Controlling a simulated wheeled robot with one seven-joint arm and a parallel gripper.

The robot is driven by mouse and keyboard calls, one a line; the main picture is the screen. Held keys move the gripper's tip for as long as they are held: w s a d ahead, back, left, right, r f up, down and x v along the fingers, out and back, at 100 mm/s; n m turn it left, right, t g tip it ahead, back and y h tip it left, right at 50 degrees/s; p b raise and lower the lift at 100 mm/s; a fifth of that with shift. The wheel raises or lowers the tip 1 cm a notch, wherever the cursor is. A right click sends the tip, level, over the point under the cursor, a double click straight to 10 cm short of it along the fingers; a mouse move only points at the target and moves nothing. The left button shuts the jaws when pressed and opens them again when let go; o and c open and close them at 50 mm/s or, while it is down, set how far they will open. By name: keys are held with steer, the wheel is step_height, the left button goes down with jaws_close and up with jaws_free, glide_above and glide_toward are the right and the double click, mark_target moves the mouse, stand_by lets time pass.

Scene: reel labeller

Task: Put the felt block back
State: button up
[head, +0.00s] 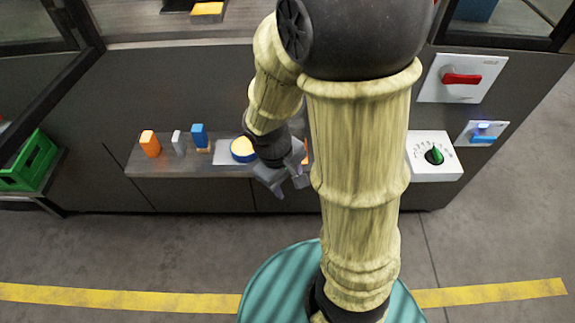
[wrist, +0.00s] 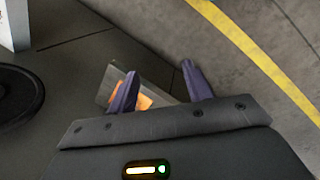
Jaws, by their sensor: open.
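My gripper (head: 284,187) is open in front of the shelf's right part, its fingers apart. In the wrist view my gripper (wrist: 160,82) has nothing visible held between its fingers. An orange piece (wrist: 144,101) lies on the shelf end, partly behind one finger. On the shelf stand an orange block (head: 150,144), a slim grey block (head: 178,143) and a blue block (head: 199,136) with a tan lower part. A round yellow and blue piece (head: 243,150) sits on a pale plate just left of my gripper. I cannot tell which piece is the felt block.
The narrow grey shelf (head: 160,165) sticks out from the dark machine front. A white box with a green dial (head: 434,156) and a panel with a red handle (head: 462,79) are on the right. A green crate (head: 30,165) stands at far left. The floor in front is clear.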

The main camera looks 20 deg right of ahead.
steer(key=r+m+t+y, duration=0.1)
steer(key=r+m, duration=0.1)
steer(key=w+r+m+t+y, duration=0.1)
steer(key=m, duration=0.2)
steer(key=shift+d+r+t, duration=0.15)
steer(key=shift+r+t, duration=0.25)
stand_by(1.4)
